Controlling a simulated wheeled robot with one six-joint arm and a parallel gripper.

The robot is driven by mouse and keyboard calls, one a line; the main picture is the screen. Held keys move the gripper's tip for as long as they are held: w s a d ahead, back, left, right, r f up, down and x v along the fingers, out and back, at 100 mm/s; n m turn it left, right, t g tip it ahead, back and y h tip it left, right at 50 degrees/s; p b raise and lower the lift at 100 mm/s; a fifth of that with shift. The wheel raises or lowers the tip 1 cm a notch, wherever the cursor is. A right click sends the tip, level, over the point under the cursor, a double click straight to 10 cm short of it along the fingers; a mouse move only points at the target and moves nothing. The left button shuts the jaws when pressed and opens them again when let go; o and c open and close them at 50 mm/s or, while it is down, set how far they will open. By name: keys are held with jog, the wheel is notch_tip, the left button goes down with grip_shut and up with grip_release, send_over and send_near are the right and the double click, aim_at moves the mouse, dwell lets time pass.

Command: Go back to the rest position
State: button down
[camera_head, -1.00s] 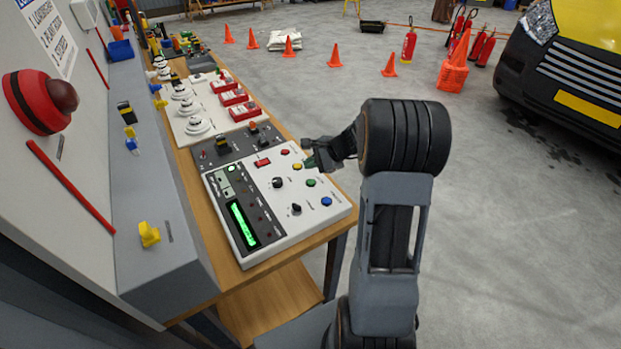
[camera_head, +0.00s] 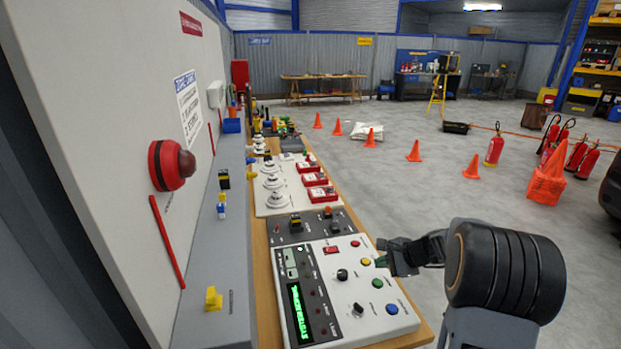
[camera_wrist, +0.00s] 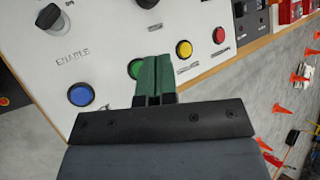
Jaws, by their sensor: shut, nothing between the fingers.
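My gripper (camera_head: 384,262) is at the right edge of the white control panel (camera_head: 353,324), close to its coloured buttons. In the wrist view the green fingertips (camera_wrist: 155,72) are together, with nothing between them. They partly cover the green button (camera_wrist: 136,68) in that view. The blue button (camera_wrist: 81,95) is left of the fingers, and the yellow (camera_wrist: 184,48) and red (camera_wrist: 219,35) buttons are to the right. I cannot tell whether the fingers touch the panel. The panel has a lit green display (camera_head: 300,312) and black knobs.
The bench carries a board with white detectors and red call boxes (camera_head: 311,180). A wall with a red alarm (camera_head: 170,165) and a grey ledge (camera_head: 225,268) bounds the left. Cones (camera_head: 414,151) and extinguishers (camera_head: 494,149) stand on the floor. Open floor lies right of the bench.

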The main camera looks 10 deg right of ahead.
jog(key=s, duration=0.1)
jog(key=s+f+n+g, duration=0.2)
jog(key=s, duration=0.1)
jog(key=shift+s+a+f+h, duration=0.1)
jog(key=shift+a+h, duration=0.15)
jog(key=shift+h, duration=0.15)
jog(key=s+a+n, duration=0.1)
jog(key=s, duration=0.1)
jog(key=s+a+r+n+g+h, duration=0.1)
jog(key=s+n, duration=0.1)
jog(key=s+r+n+g, duration=0.1)
jog(key=s+n, duration=0.1)
jog(key=shift+a+r+h, duration=0.15)
jog(key=shift+a+h, duration=0.15)
jog(key=shift+a, duration=0.1)
jog(key=s+a+r+n+t+h, duration=0.2)
jog(key=s+a+r+n+h, duration=0.2)
jog(key=s+a+r+n, duration=0.3)
jog(key=s+r+n, duration=0.2)
jog(key=s+r, duration=0.1)
jog(key=s, duration=0.1)
jog(key=shift+a+n, duration=0.2)
jog(key=shift+n, duration=0.2)
jog(key=shift+s, duration=0.1)
